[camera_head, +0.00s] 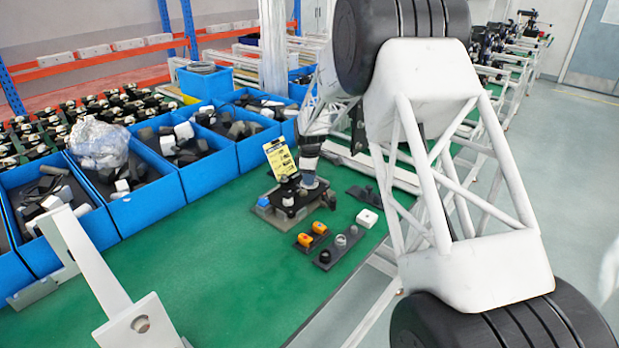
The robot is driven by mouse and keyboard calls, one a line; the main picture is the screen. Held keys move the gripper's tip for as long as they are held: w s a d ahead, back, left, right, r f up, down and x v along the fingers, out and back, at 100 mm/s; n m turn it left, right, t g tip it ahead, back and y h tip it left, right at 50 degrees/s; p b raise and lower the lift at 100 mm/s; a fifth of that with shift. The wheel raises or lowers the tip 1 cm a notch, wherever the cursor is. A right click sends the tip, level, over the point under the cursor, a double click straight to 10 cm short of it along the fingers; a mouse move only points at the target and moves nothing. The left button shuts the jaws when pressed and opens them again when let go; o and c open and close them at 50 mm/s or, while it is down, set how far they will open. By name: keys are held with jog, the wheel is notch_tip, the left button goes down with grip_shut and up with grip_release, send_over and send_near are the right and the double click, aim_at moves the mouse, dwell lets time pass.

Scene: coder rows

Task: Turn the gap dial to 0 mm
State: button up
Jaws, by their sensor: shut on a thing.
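A small dark fixture (292,208) stands on the green bench top, with a blue part (263,201) at its left end. A yellow printed card (279,157) stands upright at its back; its print is too small to read. My gripper (308,181) points down at the right part of the fixture, at the end of my white and black arm. It is shut on a part there, which seems to be the gap dial. The fingers mostly hide the dial, and no scale or setting can be read.
Blue bins (208,180) of loose parts line the back left. The green bench (210,265) in front is clear.

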jog(key=shift+n, duration=1.4)
jog(key=o, duration=0.9)
jog(key=shift+r, duration=0.15)
notch_tip(320, 180, up, 7)
jog(key=shift+r, duration=0.3)
